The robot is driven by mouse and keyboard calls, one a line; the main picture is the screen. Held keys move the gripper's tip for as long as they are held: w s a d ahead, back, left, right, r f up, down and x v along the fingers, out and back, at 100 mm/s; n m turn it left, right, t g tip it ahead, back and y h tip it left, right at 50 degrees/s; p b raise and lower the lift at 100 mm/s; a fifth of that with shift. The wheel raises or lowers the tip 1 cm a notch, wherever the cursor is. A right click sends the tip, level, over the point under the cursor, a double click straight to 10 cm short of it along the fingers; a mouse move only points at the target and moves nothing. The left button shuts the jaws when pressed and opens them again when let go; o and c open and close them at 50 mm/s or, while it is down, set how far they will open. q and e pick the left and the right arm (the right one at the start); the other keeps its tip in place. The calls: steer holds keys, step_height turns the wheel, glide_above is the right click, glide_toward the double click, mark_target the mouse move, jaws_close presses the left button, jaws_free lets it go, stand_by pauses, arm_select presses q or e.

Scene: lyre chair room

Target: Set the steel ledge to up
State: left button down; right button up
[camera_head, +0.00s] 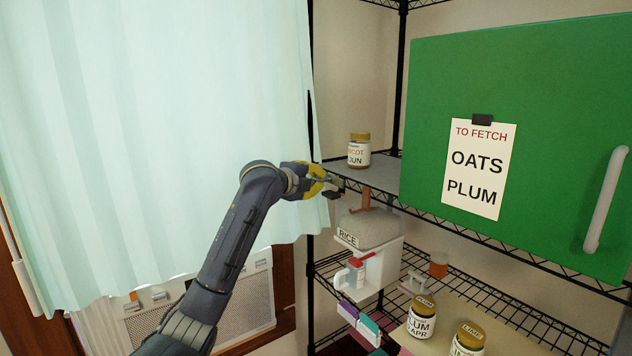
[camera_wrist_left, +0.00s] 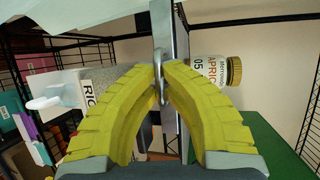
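The steel ledge (camera_head: 384,172) is a flat grey plate at the upper wire shelf, left of the green door, and it looks about level. In the left wrist view it shows nearly edge-on as a grey strip (camera_wrist_left: 171,28) with a small metal loop (camera_wrist_left: 158,68) at its front. My left gripper (camera_head: 328,184) is at the ledge's front left edge. Its yellow fingers (camera_wrist_left: 161,84) are closed together around the loop; exact contact is hard to see. My right gripper is not in view.
An apricot jar (camera_head: 359,151) stands on the ledge. A white RICE dispenser (camera_head: 368,250) hangs below it. A green door (camera_head: 550,120) with a note (camera_head: 479,168) is to the right. Plum (camera_head: 421,317) and lime (camera_head: 467,340) jars stand lower. A pale curtain (camera_head: 150,130) fills the left.

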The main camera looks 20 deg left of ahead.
arm_select(q)
steer(key=shift+r, duration=2.65)
steer(key=c, duration=1.5)
jaws_free()
steer(key=v, duration=1.2)
